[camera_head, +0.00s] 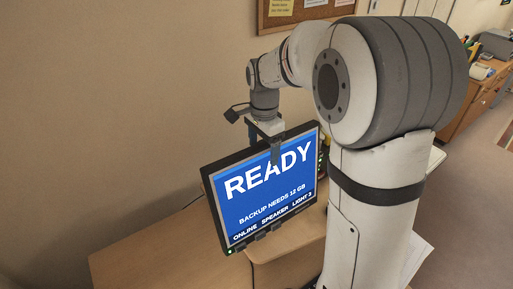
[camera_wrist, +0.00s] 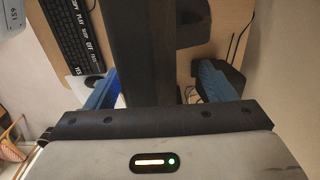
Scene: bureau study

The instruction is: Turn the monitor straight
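The monitor (camera_head: 240,213) stands on the desk with its blue screen, reading READY, facing the head camera at a slant. My gripper (camera_head: 270,135) is at its top edge, pointing down. One finger shows in front of the screen; the other is hidden behind the monitor in the head view. In the wrist view the monitor (camera_wrist: 140,45) is a dark bar between the two blue-padded fingers of my gripper (camera_wrist: 155,88). A gap shows between the monitor and the right finger. The left finger is close to the monitor; I cannot tell whether it touches.
The wooden desk (camera_head: 150,255) is bare left of the monitor. In the wrist view a black keyboard (camera_wrist: 75,38) lies left of the monitor, and thin cables (camera_wrist: 235,45) run at the right. A wall (camera_head: 110,110) stands behind. A side cabinet (camera_head: 478,105) is at the far right.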

